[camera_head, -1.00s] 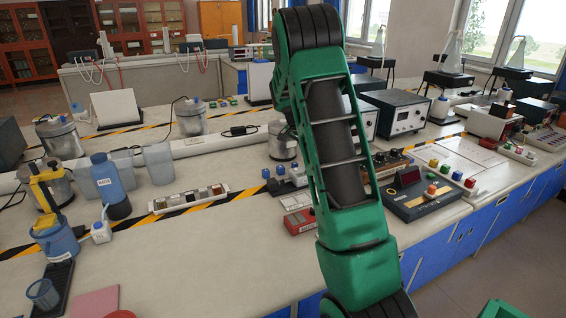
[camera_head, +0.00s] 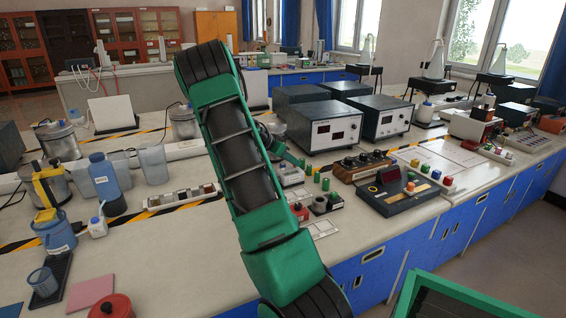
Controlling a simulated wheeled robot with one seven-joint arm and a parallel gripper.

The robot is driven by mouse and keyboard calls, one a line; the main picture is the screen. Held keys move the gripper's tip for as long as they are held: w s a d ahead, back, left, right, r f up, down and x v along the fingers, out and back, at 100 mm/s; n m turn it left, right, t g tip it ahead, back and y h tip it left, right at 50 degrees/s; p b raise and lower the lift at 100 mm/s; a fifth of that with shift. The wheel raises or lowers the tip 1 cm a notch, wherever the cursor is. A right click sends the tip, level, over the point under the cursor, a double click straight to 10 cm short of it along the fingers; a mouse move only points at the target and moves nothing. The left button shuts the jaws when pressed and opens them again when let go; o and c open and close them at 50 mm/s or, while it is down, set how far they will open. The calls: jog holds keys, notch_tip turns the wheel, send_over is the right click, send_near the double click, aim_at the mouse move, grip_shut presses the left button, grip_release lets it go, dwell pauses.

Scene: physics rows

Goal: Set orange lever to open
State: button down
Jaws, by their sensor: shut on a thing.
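My green arm crosses the middle of the view and hides part of the bench behind it. Its far end comes out to the right of the arm, low over the bench, where my gripper (camera_head: 312,174) shows small as green parts. It looks shut, but what lies between the fingers is too small to make out. No orange lever can be clearly told.
Dark instrument boxes (camera_head: 325,128) stand behind my gripper. A brown box with black knobs (camera_head: 362,163) is to its right. Small devices, one with a red knob (camera_head: 299,211), lie near the front edge. A blue bottle (camera_head: 104,180) stands left.

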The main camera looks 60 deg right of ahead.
jog(key=shift+w+a, duration=0.1)
jog(key=shift+w, duration=0.05)
jog(key=c, duration=2)
grip_release()
jog(key=v, duration=1)
jog(key=shift+a+r, duration=0.25)
jog(key=shift+a, duration=0.05)
